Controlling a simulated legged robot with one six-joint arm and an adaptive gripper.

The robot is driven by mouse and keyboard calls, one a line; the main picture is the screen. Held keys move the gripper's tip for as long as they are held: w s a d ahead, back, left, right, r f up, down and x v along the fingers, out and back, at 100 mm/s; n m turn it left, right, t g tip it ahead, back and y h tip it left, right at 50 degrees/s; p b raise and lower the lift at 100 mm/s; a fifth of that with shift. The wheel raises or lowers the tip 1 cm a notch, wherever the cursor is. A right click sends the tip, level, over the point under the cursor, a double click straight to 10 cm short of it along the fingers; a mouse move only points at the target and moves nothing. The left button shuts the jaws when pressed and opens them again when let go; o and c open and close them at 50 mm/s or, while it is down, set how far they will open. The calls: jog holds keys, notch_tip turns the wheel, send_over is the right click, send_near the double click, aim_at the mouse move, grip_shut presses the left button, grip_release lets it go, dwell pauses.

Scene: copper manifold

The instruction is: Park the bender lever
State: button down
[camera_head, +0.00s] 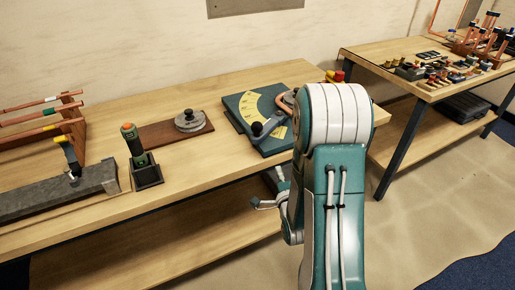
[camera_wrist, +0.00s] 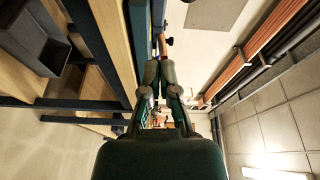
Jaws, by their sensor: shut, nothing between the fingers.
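The bender is a teal plate with a yellow angle scale (camera_head: 246,108) on the wooden bench in the head view. Its lever (camera_head: 268,129) has a dark rounded end, which lies over the plate's front part. My arm hides the plate's right side and part of the round pivot. My gripper (camera_head: 258,203) is shut and empty, below and in front of the bench edge, apart from the lever. In the wrist view my gripper (camera_wrist: 159,66) has its fingers together. A teal edge (camera_wrist: 140,40) lies just beyond the fingers; I cannot tell the lever there.
Left on the bench (camera_head: 225,85) are a green-and-orange tool in a black holder (camera_head: 148,172), a grey disc on a brown board (camera_head: 190,121), a grey block (camera_head: 60,195) and a copper pipe rack (camera_head: 75,125). A second bench (camera_head: 400,50) stands right. Bare floor lies between.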

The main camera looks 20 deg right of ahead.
jog(key=m, duration=0.1)
send_near(259, 142)
jog(key=w+d, duration=0.1)
jog(key=d, duration=0.1)
jog(key=w+d, duration=0.2)
jog(key=shift+d, duration=0.15)
jog(key=w+a, duration=0.2)
jog(key=w, duration=0.1)
jog(key=shift+w+a, duration=0.1)
jog(key=shift+w, duration=0.3)
